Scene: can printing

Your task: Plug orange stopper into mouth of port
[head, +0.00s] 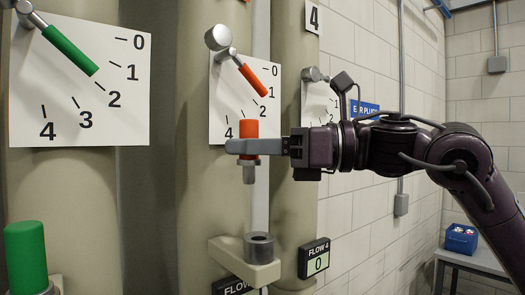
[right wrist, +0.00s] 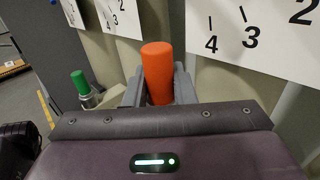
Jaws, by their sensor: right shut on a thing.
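The orange stopper (head: 249,132) is held upright in my right gripper (head: 250,147), which is shut around its middle. Its grey lower plug sticks out below the fingers. In the right wrist view the orange stopper (right wrist: 158,72) stands between the two grey fingers (right wrist: 158,88). The port (head: 259,246) is a dark grey ring with an open mouth on a beige bracket, below the stopper and slightly to its right in the head view. A clear gap lies between plug and port. The port does not show in the right wrist view. My left gripper is not in view.
A green stopper (head: 26,257) stands at the lower left. White dial boards with a green lever (head: 70,51) and an orange lever (head: 252,80) are fixed on beige columns. A flow display (head: 314,258) reading 0 is right of the port. A blue box (head: 461,238) sits on a far table.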

